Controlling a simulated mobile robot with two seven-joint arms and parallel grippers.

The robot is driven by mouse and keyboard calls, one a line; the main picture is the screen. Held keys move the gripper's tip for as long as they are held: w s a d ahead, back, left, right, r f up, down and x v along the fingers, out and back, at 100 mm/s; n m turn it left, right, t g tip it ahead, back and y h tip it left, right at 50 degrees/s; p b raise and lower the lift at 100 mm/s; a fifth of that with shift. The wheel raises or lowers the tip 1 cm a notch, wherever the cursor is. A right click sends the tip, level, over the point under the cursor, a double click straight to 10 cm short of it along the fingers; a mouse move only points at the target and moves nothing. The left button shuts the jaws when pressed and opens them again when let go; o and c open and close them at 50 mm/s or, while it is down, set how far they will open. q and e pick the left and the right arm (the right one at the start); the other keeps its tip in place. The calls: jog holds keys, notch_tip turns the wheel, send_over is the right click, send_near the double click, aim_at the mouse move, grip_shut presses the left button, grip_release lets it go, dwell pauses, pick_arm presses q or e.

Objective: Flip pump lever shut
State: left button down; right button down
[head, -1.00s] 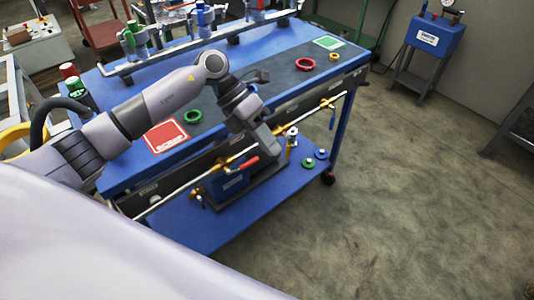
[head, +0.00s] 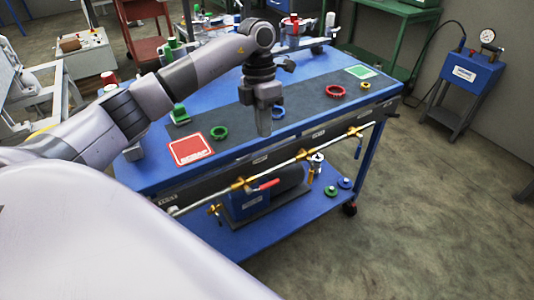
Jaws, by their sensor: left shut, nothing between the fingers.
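The red lever (head: 265,185) sits at a brass valve (head: 238,184) on the pipe (head: 300,155) along the bench's front. Its handle points right, just below the pipe; I cannot tell its exact angle to the pipe. The blue pump (head: 248,202) stands behind and below it on the lower shelf. My left gripper (head: 265,130) points down over the bench's front part, shut and empty, above and apart from the lever. My right gripper is not in view.
The blue bench (head: 150,172) holds a red scrap mat (head: 190,149), a green ring (head: 219,132), a red ring (head: 335,91) and a green mat (head: 361,71). A blue gauge unit (head: 470,72) stands at the right. The floor in front is clear.

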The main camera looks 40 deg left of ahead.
aim_at(269, 183)
pick_arm(q)
jog(key=f, duration=0.4)
jog(key=s+d+f, duration=0.1)
jog(key=f, duration=0.3)
jog(key=d+f, duration=0.1)
jog(key=f, duration=0.3)
jog(key=shift+s+d+f, duration=0.15)
jog(key=shift+s+f, duration=0.05)
jog(key=shift+f, duration=0.4)
jog(key=shift+w+d+f, duration=0.1)
jog(key=shift+w+f, duration=0.05)
jog(key=shift+f, duration=0.25)
